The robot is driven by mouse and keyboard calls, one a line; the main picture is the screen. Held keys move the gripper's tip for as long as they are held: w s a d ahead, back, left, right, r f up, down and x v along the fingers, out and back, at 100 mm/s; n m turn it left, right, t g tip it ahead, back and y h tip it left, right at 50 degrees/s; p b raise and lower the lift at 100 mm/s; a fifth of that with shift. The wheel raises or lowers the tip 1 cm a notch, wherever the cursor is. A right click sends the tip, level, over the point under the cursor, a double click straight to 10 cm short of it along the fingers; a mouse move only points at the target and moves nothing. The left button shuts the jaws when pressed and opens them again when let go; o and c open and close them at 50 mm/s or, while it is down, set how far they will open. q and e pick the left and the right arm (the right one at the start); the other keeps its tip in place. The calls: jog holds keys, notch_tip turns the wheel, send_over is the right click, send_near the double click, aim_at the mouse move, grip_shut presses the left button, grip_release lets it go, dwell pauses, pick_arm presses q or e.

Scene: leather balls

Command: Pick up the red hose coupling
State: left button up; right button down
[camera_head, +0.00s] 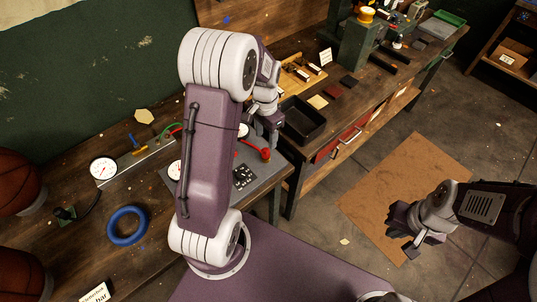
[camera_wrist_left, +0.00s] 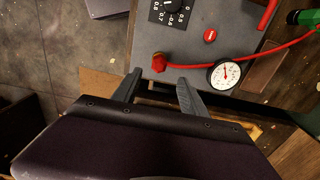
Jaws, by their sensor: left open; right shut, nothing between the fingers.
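The red hose coupling (camera_wrist_left: 159,62) is at the end of a thin red hose, near the edge of a grey panel in the left wrist view. In the head view it shows as a red end (camera_head: 266,154) on the panel, just below my left gripper (camera_head: 270,135). In the left wrist view the open left gripper (camera_wrist_left: 159,79) has its fingertips on either side of the coupling's line, just short of it, with nothing held. My right gripper (camera_head: 404,243) is shut and empty, over the floor at the right, away from the bench.
A white gauge (camera_wrist_left: 224,75) sits on the panel right of the coupling, close to the right finger. A black dial (camera_wrist_left: 171,12) and a red button (camera_wrist_left: 210,35) are farther up. A black tray (camera_head: 303,119) stands beside the panel. A blue ring (camera_head: 127,226) lies on the bench.

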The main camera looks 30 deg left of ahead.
aim_at(265, 150)
pick_arm(q)
jog(key=f, duration=0.5)
jog(key=f+p, duration=0.1)
jog(key=f, duration=0.1)
jog(key=shift+s+f, duration=0.15)
jog(key=shift+s, duration=0.25)
jog(key=shift+w+f, duration=0.1)
jog(key=shift+f, duration=0.25)
grip_shut()
